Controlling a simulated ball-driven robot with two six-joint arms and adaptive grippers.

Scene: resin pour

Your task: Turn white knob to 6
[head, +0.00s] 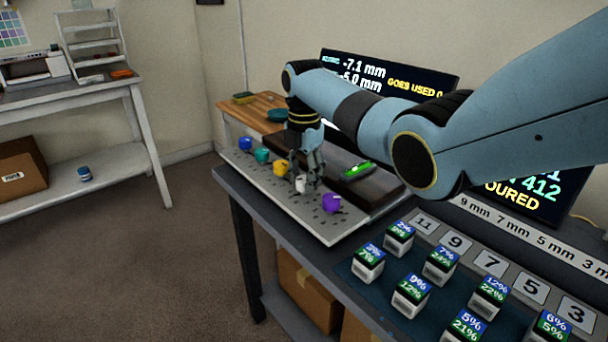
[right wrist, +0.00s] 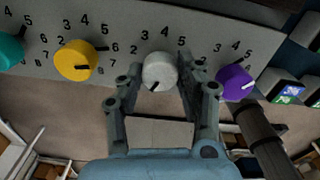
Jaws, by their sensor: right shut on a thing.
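The white knob (head: 300,185) stands on the grey sloped panel (head: 270,197), between the yellow and purple knobs. In the right wrist view the white knob (right wrist: 159,71) sits between the fingertips of my right gripper (right wrist: 158,86), which is shut on it. Its black pointer mark faces down and slightly left. The numbers 2, 3, 4 and 5 show around its upper side; the fingers cover the area where higher numbers lie. In the head view my right gripper (head: 307,172) reaches down to the knob from above. My left gripper is not in view.
A yellow knob (right wrist: 76,60) and a purple knob (right wrist: 236,83) flank it closely. Teal (head: 262,156) and blue (head: 245,144) knobs sit farther left. A dark block with a green-lit device (head: 358,170) lies behind. Several labelled cubes stand on a mat at right.

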